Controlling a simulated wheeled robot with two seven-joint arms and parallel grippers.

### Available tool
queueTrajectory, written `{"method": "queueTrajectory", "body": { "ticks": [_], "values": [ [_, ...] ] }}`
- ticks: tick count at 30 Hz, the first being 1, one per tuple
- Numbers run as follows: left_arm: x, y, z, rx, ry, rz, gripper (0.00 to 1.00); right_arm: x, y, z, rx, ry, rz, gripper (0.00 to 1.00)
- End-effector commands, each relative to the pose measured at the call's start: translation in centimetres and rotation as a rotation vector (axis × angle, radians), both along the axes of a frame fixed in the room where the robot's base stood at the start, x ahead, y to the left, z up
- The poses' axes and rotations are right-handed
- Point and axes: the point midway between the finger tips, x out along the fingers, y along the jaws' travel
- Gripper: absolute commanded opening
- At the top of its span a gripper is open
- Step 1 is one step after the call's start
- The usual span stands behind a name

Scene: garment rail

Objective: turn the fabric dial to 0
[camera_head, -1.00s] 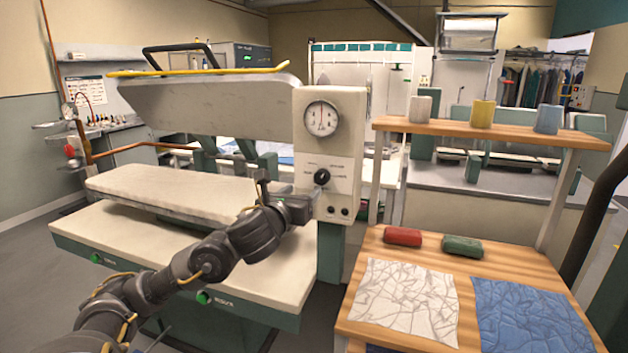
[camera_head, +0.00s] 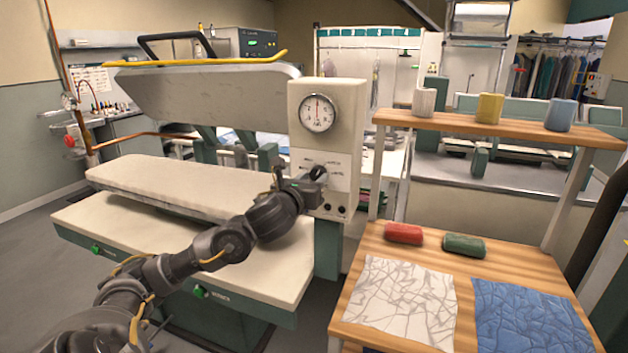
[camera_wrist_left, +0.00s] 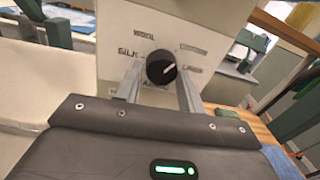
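The fabric dial is a black round knob on the white control panel of the press. In the left wrist view the dial (camera_wrist_left: 160,68) shows a white mark pointing to the upper right, with small labels around it that are mostly too blurred to read. In the head view the dial (camera_head: 318,173) is partly covered by my left gripper (camera_head: 304,180), which reaches the panel from the left. In the left wrist view the fingers of my left gripper (camera_wrist_left: 158,88) are apart, one on each side of the dial, with no clear contact. My right gripper is not in view.
A round gauge (camera_head: 317,112) sits above the dial. The padded press bed (camera_head: 165,187) lies left, under the raised press head (camera_head: 205,95). A wooden table (camera_head: 390,243) at right holds red and green rolls and two cloths, below a shelf (camera_head: 470,122) with three rolls.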

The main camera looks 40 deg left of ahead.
Motion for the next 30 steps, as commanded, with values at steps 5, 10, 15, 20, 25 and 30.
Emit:
{"method": "queueTrajectory", "body": {
  "ticks": [5, 10, 15, 20, 25, 30],
  "values": [
    [0.1, 0.0, 0.0, 0.000, 0.001, 0.001, 0.13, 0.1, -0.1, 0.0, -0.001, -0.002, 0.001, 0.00],
    [0.1, -0.1, 0.0, -0.008, -0.002, 0.000, 0.13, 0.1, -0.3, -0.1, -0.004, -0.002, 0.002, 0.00],
    [0.2, -0.1, -0.1, -0.051, -0.018, -0.001, 0.13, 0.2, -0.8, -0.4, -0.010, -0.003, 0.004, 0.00],
    [0.2, -0.2, -0.2, -0.141, -0.051, -0.001, 0.13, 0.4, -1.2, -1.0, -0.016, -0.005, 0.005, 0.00],
    [0.2, -0.2, -0.2, -0.278, -0.098, -0.002, 0.13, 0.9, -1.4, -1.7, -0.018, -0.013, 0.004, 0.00],
    [0.3, -0.3, -0.2, -0.431, -0.154, -0.003, 0.13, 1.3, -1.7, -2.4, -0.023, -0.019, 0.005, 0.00]
  ]
}}
